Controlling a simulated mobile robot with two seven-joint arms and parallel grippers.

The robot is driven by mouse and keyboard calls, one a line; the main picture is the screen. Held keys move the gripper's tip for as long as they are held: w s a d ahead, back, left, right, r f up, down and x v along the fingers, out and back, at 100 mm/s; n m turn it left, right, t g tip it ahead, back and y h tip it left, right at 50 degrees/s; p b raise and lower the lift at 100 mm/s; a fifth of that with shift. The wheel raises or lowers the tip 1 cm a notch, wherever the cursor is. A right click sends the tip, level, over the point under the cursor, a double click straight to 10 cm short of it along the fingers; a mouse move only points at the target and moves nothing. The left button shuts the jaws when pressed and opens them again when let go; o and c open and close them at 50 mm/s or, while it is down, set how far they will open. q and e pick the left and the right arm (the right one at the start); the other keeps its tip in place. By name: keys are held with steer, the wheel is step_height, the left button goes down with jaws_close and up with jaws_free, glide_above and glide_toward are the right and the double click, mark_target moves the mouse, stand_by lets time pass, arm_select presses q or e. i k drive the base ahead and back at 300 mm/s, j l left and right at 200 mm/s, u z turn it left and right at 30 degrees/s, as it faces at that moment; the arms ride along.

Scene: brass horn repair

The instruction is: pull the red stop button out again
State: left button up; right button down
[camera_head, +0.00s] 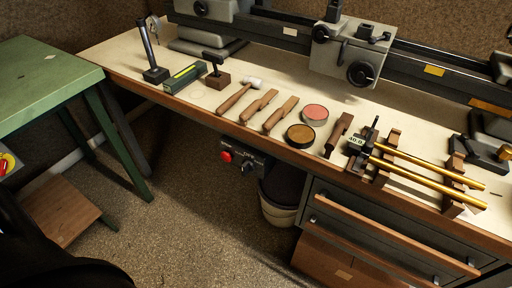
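A round red button (226,156) sits at the left end of a dark control box (247,161) under the bench's front edge. The box also carries a dark knob and small markings. How far the button stands out is too small to tell. Neither of my grippers is in view.
The wooden bench (130,62) holds a lathe, several hand tools, two round tins and brass tubes on wooden supports. A bin (279,213) stands below, left of the drawers (390,235). A green table (45,75) and wooden step (58,212) are at left. The floor between is clear.

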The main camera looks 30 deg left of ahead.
mark_target(225, 156)
steer(key=u, duration=1.2)
